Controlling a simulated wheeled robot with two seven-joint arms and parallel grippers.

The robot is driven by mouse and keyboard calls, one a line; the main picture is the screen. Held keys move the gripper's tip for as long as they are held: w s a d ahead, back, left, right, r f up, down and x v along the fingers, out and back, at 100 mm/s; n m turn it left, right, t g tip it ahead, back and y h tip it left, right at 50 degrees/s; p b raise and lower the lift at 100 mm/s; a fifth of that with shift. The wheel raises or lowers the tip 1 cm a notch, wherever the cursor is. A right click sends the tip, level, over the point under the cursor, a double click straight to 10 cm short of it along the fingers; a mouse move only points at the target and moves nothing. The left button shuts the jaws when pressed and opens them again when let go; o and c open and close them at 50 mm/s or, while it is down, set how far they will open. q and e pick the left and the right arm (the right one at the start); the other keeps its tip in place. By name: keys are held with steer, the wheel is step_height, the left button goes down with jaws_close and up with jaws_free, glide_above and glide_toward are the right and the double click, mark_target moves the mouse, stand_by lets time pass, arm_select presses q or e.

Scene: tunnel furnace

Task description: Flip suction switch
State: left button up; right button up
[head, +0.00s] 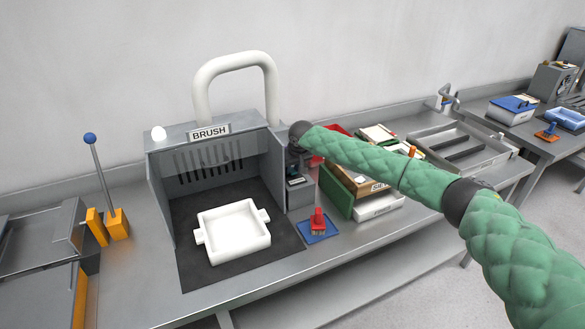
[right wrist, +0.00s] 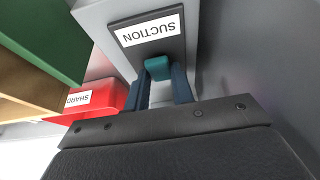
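The suction switch (right wrist: 157,68) is a small teal lever on a dark panel under an upside-down SUCTION label (right wrist: 149,29) in the right wrist view. My right gripper (right wrist: 160,82) has its two dark blue fingers apart, one on each side of the lever, with a gap between them. I cannot tell whether either finger touches it. In the head view my right gripper (head: 294,168) is at the grey switch box (head: 300,195) on the right side of the BRUSH booth, and my wrist hides much of it. My left gripper is not in view.
A white two-handled dish (head: 233,231) sits on the dark mat in the BRUSH booth (head: 160,190). A red brush (head: 318,219) rests on a blue pad in front of the box. Green and brown bins (head: 337,192) stand close right. A blue-knobbed lever (head: 104,180) stands left.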

steer(key=c, duration=0.4)
steer(key=shift+s+f, duration=0.1)
steer(key=shift+f, duration=0.1)
steer(key=shift+s+f+t+b, duration=0.1)
steer(key=shift+t+b, duration=0.25)
steer(key=shift+t, duration=0.05)
steer(key=t+b, duration=0.1)
steer(key=t+y+b, duration=0.1)
steer(key=shift+s+d+f+t, duration=0.15)
steer(key=shift+s+t, duration=0.15)
steer(key=shift+t, duration=0.1)
steer(key=shift+t+y+b, duration=0.3)
steer(key=shift+b, duration=0.15)
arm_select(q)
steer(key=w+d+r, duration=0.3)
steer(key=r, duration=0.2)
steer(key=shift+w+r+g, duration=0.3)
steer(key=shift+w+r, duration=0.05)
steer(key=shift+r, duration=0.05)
arm_select(e)
steer(key=shift+r, duration=0.2)
steer(key=o, duration=1)
steer(key=shift+c, duration=0.2)
